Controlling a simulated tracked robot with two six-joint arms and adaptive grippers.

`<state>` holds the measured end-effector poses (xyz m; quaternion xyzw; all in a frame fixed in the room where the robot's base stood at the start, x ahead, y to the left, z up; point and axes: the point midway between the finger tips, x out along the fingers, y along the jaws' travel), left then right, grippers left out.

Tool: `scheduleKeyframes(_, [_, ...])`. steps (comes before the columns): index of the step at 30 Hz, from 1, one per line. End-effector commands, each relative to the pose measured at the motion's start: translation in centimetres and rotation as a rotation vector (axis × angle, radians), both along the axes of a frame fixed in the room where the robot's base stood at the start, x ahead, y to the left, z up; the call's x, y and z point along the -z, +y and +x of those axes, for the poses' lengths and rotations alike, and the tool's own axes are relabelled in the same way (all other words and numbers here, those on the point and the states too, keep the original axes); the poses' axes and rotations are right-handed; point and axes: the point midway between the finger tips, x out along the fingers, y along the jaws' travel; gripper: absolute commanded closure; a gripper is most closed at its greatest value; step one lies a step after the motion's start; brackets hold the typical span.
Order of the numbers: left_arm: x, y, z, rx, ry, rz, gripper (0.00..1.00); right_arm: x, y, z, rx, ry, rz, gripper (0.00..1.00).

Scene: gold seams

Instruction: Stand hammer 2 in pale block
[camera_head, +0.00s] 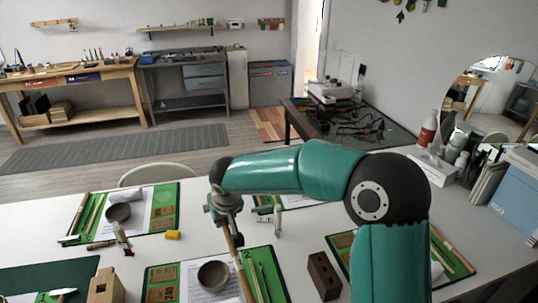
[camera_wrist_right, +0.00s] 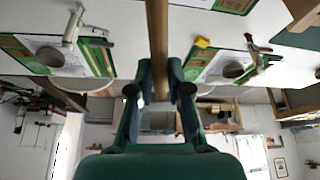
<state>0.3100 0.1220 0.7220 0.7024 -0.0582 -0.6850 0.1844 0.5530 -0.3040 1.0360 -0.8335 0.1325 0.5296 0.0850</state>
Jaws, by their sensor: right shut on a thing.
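My right gripper (camera_head: 225,204) hangs over the middle of the white table, shut on a long wooden handle (camera_head: 236,246), which I take to be hammer 2. The handle slants down over the green mat with the bowl. In the right wrist view the handle (camera_wrist_right: 158,50) runs between the fingers (camera_wrist_right: 160,92) and out at the top edge. I cannot make out the hammer's head. The pale block (camera_head: 106,289) stands at the table's front left, apart from the handle, partly cut off by the frame. My left gripper is out of view.
A dark brown block (camera_head: 323,277) stands right of the handle. A grey bowl (camera_head: 214,276) sits on the front mat (camera_head: 160,272); another bowl (camera_head: 118,213) is on the back-left mat. A small yellow piece (camera_head: 173,235) lies between. My right arm hides part of the table.

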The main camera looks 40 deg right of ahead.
Motion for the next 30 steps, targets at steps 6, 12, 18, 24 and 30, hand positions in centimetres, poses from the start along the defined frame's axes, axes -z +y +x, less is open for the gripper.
scheduleKeyframes(6, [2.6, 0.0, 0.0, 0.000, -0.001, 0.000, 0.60, -2.0, -3.2, 0.4, 0.168, -0.207, -0.089, 1.00])
scheduleKeyframes(12, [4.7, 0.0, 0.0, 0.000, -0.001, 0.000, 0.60, -4.5, -5.8, 0.6, 0.323, -0.387, -0.205, 1.00])
scheduleKeyframes(18, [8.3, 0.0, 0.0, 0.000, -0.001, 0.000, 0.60, -9.0, -9.4, 0.2, 0.526, -0.637, -0.425, 1.00])
scheduleKeyframes(24, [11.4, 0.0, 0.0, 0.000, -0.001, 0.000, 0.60, -15.4, -12.1, -1.8, 0.633, -0.831, -0.638, 1.00])
scheduleKeyframes(30, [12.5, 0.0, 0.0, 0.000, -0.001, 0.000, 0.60, -18.7, -12.8, -3.2, 0.636, -0.902, -0.712, 1.00])
